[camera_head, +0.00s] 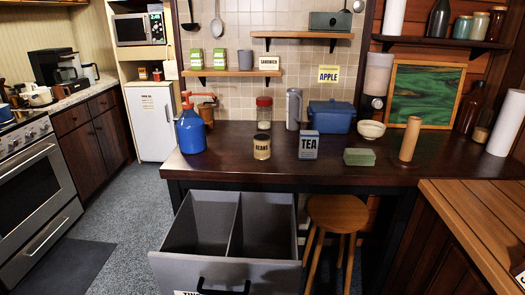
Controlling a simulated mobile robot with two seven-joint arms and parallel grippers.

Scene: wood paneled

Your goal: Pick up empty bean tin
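A small tin (262,148) labelled "BEANS" stands upright on the dark wooden counter (225,160), near its front edge. Its top looks dark; I cannot tell from here whether it is empty. A blue-grey "TEA" box (308,146) stands to its right. A jar with a red lid (264,113) stands behind it. A blue bottle with an orange pump top (190,130) stands to its left. Nothing touches the tin as far as I can see. Neither of my grippers shows in the head view.
A grey pull-out bin (170,240) with two compartments stands open below the counter, in front of the tin. A wooden stool (337,212) stands to its right. A green sponge-like block (359,157) and a wooden cylinder (410,139) stand further right. Carpet is free at left.

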